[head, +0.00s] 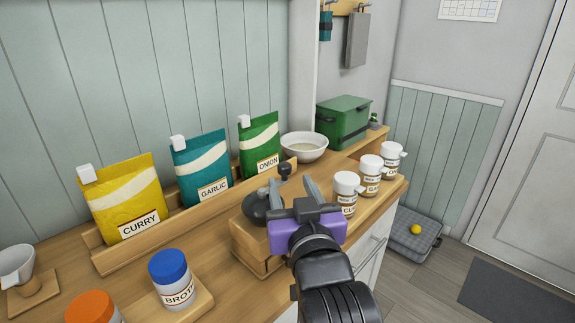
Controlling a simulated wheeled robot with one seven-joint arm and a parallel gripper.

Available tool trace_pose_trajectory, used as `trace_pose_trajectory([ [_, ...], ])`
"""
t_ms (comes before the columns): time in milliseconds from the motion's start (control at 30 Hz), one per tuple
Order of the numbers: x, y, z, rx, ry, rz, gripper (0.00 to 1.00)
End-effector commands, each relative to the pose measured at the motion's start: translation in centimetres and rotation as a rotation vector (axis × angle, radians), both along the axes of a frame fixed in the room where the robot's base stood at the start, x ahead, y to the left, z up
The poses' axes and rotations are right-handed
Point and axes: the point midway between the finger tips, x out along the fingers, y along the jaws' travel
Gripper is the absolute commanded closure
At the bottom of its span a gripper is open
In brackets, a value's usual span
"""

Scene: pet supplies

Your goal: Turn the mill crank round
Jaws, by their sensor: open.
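The mill (252,208) is a dark grey rounded body on a wooden base (243,245) at the middle of the counter. Its crank shows as a black knob (285,170) standing up at the mill's upper right. My gripper (293,183) is open, with its two grey fingers pointing away from me and their tips close to the knob. I cannot tell whether the knob is between the fingers or just beyond them. My purple gripper body and black wrist hide the mill's right side and most of the crank arm.
Curry (125,200), garlic (203,165) and onion (260,145) bags stand in a wooden rack behind. Several white-lidded jars (346,195) line the right edge. A white bowl (304,147) and green box (342,124) stand farther back. A blue-lidded jar (172,280) is front left.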

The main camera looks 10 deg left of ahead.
Motion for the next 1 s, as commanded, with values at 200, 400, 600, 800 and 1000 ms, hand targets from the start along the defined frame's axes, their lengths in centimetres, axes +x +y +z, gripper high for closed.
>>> trace_pose_trajectory([
  [200, 1.7, 0.5, -0.4, -0.004, 0.018, -0.001, 0.52],
  [400, 4.7, 1.4, -0.3, -0.003, 0.015, -0.001, 0.52],
  [600, 6.8, 2.1, -0.3, -0.003, 0.015, 0.000, 0.52],
  [800, 7.4, 2.2, -0.4, -0.004, 0.013, 0.000, 0.52],
  [1000, 7.4, 2.2, -0.4, -0.004, 0.013, -0.001, 0.54],
])
